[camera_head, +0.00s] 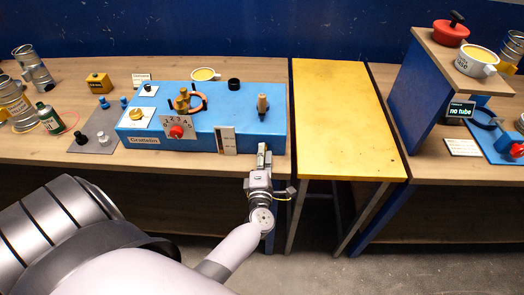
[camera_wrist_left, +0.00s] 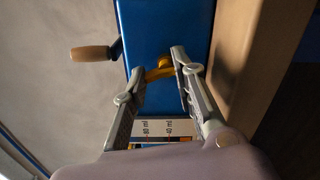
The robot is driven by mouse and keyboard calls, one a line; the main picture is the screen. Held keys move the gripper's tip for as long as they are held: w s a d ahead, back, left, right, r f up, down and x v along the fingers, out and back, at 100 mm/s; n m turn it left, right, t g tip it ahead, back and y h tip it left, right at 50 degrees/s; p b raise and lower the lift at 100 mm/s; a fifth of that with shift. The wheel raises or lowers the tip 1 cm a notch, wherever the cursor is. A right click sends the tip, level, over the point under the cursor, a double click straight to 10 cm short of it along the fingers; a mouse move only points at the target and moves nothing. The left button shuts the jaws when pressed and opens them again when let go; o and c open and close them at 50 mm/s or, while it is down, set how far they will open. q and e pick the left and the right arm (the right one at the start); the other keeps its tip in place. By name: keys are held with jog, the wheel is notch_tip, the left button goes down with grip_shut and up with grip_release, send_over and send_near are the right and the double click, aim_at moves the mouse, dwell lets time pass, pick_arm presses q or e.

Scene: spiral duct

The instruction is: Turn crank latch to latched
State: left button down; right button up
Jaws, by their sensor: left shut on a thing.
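The blue box (camera_head: 206,112) stands on the wooden bench, with dials and knobs on its top and front. My left gripper (camera_head: 262,152) is at the box's front face, near its right end. In the left wrist view my left gripper (camera_wrist_left: 158,66) is shut on a small yellow-orange lever (camera_wrist_left: 160,69) on the blue face, apparently the crank latch. The fingers hide part of it, and I cannot tell its latch position. A wooden-handled crank (camera_wrist_left: 90,53) sticks out from the box beside the gripper. My right gripper is not in view.
A yellow table (camera_head: 342,120) stands right of the bench. The right bench holds pots and a "no tube" display (camera_head: 460,112).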

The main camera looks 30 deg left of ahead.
pick_arm(q)
jog(key=shift+s+d+f+m, duration=0.1)
jog(key=shift+d+f+m, duration=0.25)
jog(key=shift+f+m, duration=0.3)
jog(key=shift+p, duration=0.3)
jog(key=c, duration=1.4)
grip_release()
jog(key=shift+a+f, duration=0.1)
jog(key=o, duration=0.4)
jog(key=shift+r, duration=0.2)
